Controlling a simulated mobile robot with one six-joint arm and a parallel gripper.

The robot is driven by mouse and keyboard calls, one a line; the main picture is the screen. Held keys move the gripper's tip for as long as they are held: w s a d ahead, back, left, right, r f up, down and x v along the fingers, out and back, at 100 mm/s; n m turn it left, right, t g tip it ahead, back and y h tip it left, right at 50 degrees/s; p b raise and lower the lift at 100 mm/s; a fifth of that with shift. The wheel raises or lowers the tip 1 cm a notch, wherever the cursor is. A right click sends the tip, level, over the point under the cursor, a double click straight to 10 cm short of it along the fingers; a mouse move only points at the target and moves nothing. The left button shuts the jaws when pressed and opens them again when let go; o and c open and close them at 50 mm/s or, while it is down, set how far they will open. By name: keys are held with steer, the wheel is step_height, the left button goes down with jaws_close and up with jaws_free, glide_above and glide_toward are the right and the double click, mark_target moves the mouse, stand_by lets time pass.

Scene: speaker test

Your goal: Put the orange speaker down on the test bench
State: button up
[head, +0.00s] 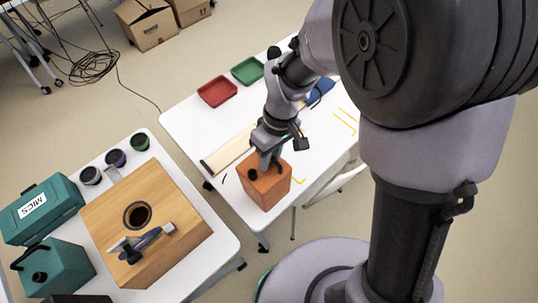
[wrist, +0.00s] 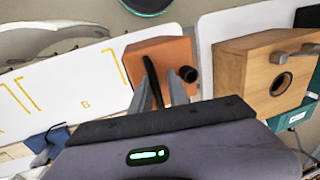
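The orange speaker (head: 264,190) is a box with a round black knob on its top. In the head view it is near the front corner of the white table with yellow marks (head: 315,110), the likely test bench. My gripper (head: 270,161) is over its top. In the wrist view my grey fingers (wrist: 158,82) are on either side of the black handle (wrist: 151,75) of the speaker (wrist: 180,52). Orange shows between the handle and the right finger, so the fingers look open around it. The speaker's underside is hidden, so contact with the table cannot be seen.
A second white table (head: 226,235) at left bears a wooden box (head: 185,215) with a round hole, a teal case marked MICS (head: 60,212) and a teal box (head: 65,268). Red (head: 217,91) and green (head: 248,70) trays sit at the bench's far end. Yellow corner marks (head: 345,122) lie right of the speaker.

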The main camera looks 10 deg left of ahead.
steer(key=shift+o, duration=0.7)
steer(key=shift+w+r, duration=0.1)
steer(key=shift+r, duration=0.2)
step_height(320, 180, up, 12)
steer(key=w+d+f+p, duration=0.1)
steer(key=w+d+p, duration=0.1)
steer(key=p, duration=0.3)
steer(key=s+d+r+m+t, duration=0.7)
steer(key=s+d+r+m, duration=0.3)
steer(key=d+r+m, duration=0.2)
steer(key=shift+s+d+r+m+y, duration=0.25)
steer(key=shift+r+m, duration=0.45)
steer(key=shift+m, duration=0.4)
steer(key=shift+a+b, duration=0.1)
steer(key=shift+b, duration=0.25)
